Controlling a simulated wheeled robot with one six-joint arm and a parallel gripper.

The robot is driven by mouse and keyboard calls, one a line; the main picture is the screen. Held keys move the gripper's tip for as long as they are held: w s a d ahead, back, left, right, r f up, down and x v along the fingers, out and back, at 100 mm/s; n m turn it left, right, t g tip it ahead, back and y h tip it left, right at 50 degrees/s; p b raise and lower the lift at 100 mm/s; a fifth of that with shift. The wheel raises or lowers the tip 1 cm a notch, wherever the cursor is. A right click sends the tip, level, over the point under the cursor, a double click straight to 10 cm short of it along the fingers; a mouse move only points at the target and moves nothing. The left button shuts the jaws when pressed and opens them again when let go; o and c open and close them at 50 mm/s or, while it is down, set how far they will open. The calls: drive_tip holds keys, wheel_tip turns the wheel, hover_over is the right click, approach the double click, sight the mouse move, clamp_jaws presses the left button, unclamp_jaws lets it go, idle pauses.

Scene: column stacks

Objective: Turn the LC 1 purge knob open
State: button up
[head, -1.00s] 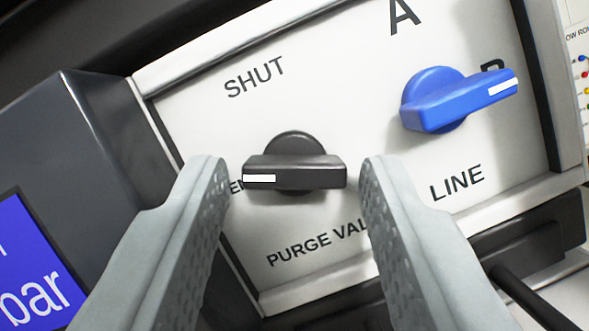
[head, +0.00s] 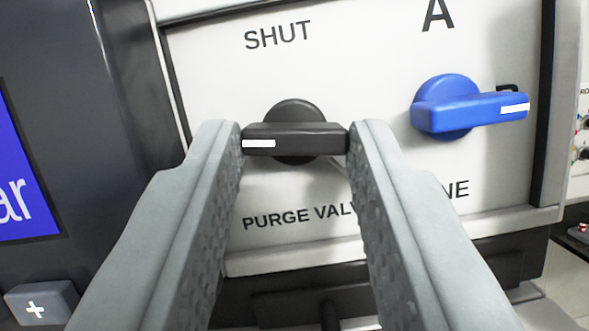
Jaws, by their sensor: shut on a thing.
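The black purge knob (head: 296,135) sits on a white panel (head: 200,60) labelled "SHUT" above it and "PURGE VAL…" below it. Its bar handle lies level in the picture, with its white mark at the left end, by my left finger. My gripper (head: 296,140) is shut on the knob, one grey finger at each end of the bar. My fingers hide the lettering left of the knob and part of the lower labels.
A blue knob (head: 450,108) stands close to the right, its white mark pointing right, near "A" and a partly hidden letter. A dark unit with a blue display (head: 22,180) and a plus button (head: 40,303) is at the left.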

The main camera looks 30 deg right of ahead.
drive_tip(key=o, duration=0.7)
drive_tip(key=shift+a, duration=0.1)
drive_tip(key=v, duration=1.7)
drive_tip(key=shift+s, duration=0.15)
drive_tip(key=shift+f, duration=0.1)
